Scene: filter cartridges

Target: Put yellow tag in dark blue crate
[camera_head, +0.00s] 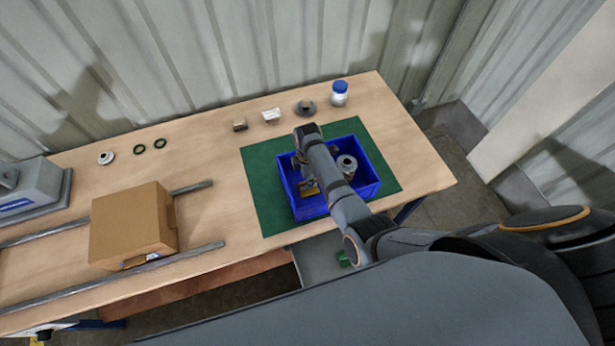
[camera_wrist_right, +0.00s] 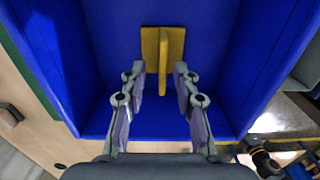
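The dark blue crate (camera_head: 368,193) stands on a green mat at the right part of the table. The yellow tag (camera_head: 309,188) is inside it, at the left side, partly hidden by my right arm. In the right wrist view the yellow tag (camera_wrist_right: 176,42) shows as a flat plate with an upright fin, against the blue crate (camera_wrist_right: 62,55). My right gripper (camera_wrist_right: 161,80) is inside the crate with its fingers apart, one on each side of the fin. A gap shows on both sides of the fin. My left gripper is not in view.
A grey metal part (camera_head: 346,164) is also in the crate. Behind the green mat (camera_head: 262,180) stand a blue-lidded jar (camera_head: 339,93), a grey disc part (camera_head: 305,107) and small blocks. A cardboard box (camera_head: 130,225) and metal rails (camera_head: 170,262) are at left.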

